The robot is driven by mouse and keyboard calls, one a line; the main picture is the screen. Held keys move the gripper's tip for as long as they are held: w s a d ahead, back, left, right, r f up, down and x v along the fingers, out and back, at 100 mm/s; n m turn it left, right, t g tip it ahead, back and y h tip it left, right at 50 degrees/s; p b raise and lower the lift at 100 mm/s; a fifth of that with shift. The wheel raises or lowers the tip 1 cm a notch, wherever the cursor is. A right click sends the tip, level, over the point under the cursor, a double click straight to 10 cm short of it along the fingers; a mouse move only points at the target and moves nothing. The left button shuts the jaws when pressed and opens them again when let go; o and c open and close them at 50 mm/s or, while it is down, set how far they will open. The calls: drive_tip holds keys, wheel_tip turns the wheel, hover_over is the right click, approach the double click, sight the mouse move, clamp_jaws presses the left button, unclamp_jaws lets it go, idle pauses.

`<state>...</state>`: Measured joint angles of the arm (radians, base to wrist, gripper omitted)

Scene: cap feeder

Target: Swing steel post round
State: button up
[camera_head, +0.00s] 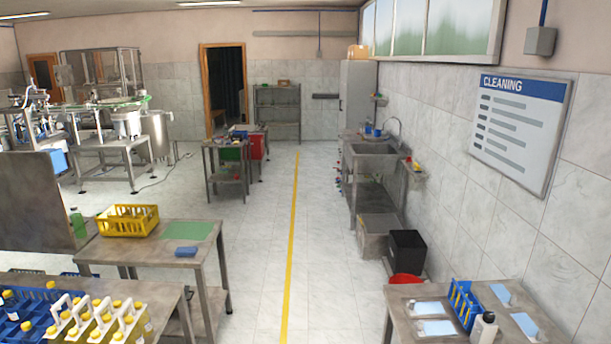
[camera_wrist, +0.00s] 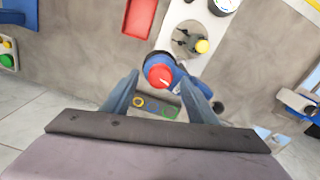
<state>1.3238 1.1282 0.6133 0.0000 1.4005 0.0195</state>
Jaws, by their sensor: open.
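My gripper (camera_wrist: 162,77) is in the wrist view, with its two blue-grey fingers apart. A red round knob (camera_wrist: 158,77) on a blue collar shows between the fingertips; I cannot tell whether they touch it. Just beyond it, a pale plate (camera_wrist: 208,24) carries a small dark and grey fitting with a yellow knob (camera_wrist: 202,46). I cannot make out for certain which part is the steel post. My gripper is not visible in the head view.
The wrist view also shows a red tray-like piece (camera_wrist: 139,17), a gauge (camera_wrist: 223,4), a strip with coloured rings (camera_wrist: 154,106) and a green button (camera_wrist: 7,60). In the head view, a yellow crate (camera_head: 127,221) stands on a table; the floor by the yellow line (camera_head: 292,220) is clear.

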drive_tip(key=shift+r, duration=1.95)
